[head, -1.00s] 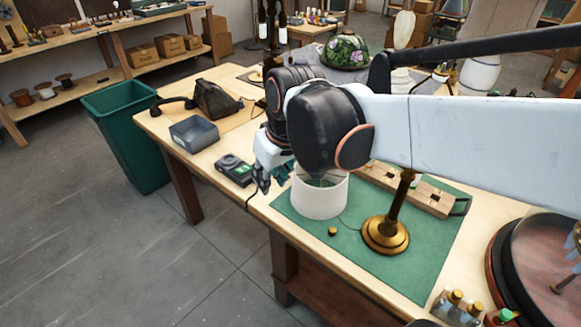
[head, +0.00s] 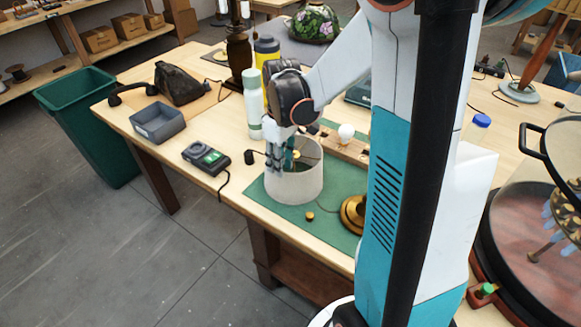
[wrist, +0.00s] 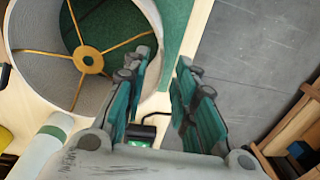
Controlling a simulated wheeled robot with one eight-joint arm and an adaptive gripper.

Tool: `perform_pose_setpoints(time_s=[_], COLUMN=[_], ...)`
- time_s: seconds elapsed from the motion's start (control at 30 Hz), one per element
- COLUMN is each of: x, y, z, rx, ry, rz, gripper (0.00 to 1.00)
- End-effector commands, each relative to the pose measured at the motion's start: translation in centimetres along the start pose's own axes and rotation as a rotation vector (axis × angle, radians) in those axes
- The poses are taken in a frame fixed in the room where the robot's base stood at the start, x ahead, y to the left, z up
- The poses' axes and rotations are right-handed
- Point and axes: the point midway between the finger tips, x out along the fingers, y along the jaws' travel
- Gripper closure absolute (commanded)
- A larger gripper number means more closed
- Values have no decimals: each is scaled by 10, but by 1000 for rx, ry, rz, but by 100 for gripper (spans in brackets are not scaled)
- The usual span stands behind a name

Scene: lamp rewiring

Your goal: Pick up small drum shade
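The small drum shade (head: 294,186), a pale open cylinder, stands upright on the green mat (head: 262,193) in the head view. In the wrist view the shade (wrist: 35,88) is at upper left, with its brass spider ring inside. My gripper (head: 279,163) points down at the shade's far left rim. In the wrist view my gripper (wrist: 168,58) is open, with a clear gap between its fingers. The left finger overlaps the shade's inside and the right finger is outside it. Part of the wall shows between them; contact cannot be told.
A white-green bottle (head: 253,105) stands close behind my gripper. A black meter (head: 206,158) and grey tray (head: 158,122) lie to the left. A brass lamp base (head: 352,214) and small brass knob (head: 310,216) are near the shade. My arm hides much of the right side.

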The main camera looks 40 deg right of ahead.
Motion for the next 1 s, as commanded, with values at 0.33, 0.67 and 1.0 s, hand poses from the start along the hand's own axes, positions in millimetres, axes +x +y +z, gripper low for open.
perform_pose_setpoints(time_s=[0.33, 0.67, 1.0], x=[37, 75, 88], y=[0, 2, 1], z=[0, -5, -4], rx=[0, 0, 1], ry=[1, 1, 1], rz=[1, 1, 1], gripper=[74, 74, 74])
